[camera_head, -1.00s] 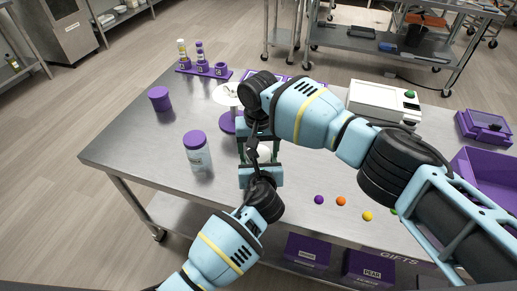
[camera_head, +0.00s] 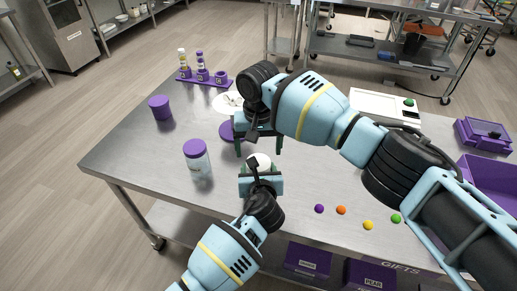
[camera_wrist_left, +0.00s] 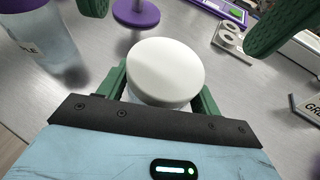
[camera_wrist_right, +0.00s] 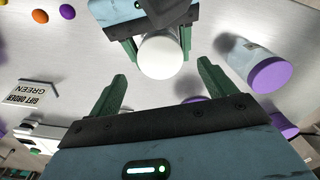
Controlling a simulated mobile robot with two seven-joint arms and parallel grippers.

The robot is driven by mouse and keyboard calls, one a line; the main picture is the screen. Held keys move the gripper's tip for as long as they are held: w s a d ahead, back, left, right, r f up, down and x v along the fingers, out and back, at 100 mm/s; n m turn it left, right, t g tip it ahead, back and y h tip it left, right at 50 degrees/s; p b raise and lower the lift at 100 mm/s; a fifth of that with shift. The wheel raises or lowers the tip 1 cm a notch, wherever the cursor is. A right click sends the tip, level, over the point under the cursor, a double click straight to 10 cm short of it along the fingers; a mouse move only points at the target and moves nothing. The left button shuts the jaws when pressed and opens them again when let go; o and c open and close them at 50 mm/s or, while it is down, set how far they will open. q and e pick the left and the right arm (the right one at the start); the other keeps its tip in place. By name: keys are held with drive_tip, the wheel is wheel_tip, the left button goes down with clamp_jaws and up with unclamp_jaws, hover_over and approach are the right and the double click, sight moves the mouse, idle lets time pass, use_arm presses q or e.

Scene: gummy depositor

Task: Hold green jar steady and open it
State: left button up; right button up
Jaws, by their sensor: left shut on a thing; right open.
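The jar shows mostly as its round white lid (camera_head: 259,161), in the middle of the head view; the lid also shows in the left wrist view (camera_wrist_left: 165,71) and in the right wrist view (camera_wrist_right: 161,55). Its body is mostly hidden, and I see no green on it. My left gripper (camera_head: 260,172) is shut on the jar, a green finger on each side below the lid. My right gripper (camera_head: 258,147) is open, on the far side of the lid. In the right wrist view its fingers are spread and empty, apart from the lid.
A jar with a purple lid (camera_head: 195,148) stands left of my grippers. A purple container (camera_head: 161,107) and a purple rack (camera_head: 205,78) are farther back. Several small coloured balls (camera_head: 341,210) lie at the front right. A "GIFT ORDER GREEN" sign (camera_wrist_right: 36,98) stands on the table.

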use_arm(q)
drive_tip(key=o, duration=2)
drive_tip(key=shift+c, duration=0.2)
